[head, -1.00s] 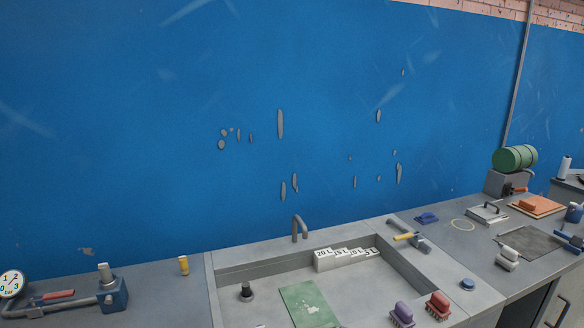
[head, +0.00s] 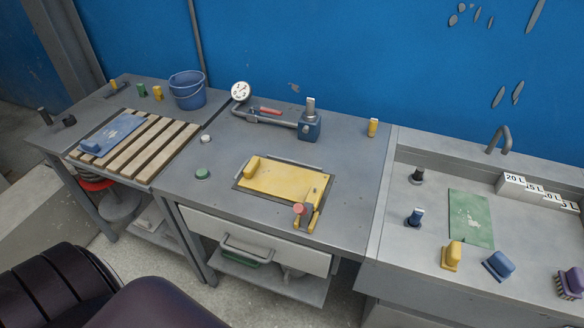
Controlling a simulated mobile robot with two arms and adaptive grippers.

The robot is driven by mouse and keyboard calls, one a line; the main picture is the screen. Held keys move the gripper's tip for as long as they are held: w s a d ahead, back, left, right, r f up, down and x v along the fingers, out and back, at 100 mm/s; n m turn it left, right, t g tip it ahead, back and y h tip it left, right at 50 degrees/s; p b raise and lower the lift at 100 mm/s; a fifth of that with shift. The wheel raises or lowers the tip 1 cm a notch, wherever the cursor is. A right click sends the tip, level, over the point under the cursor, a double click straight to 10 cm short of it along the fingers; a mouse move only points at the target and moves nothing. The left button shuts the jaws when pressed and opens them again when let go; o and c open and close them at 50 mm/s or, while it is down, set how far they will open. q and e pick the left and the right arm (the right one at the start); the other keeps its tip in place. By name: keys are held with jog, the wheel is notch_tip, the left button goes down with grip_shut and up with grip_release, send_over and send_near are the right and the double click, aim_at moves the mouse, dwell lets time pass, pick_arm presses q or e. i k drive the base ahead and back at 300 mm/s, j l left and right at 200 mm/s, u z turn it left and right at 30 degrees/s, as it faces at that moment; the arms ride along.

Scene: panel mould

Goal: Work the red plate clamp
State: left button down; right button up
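A yellow plate (head: 283,183) lies in a shallow grey recess on the middle worktop, with a raised yellow block at its left end. A small clamp with a red top (head: 299,210) stands at the plate's front right corner. A yellow bar lies close beside it on the right. Whether the clamp is open or closed is too small to tell. Neither of my grippers is in view.
A blue pump-like block (head: 309,126) and a dial gauge (head: 240,92) stand behind the plate. A green button (head: 203,174) is to its left. Further left are a slatted wooden rack (head: 146,151) and blue bucket (head: 187,88). A sink (head: 430,183) is at right.

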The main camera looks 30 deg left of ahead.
aim_at(298, 209)
jog(key=k+u, duration=0.1)
jog(key=u, duration=0.35)
jog(key=k+l+u, duration=0.1)
jog(key=u, duration=0.3)
jog(key=k+j, duration=0.05)
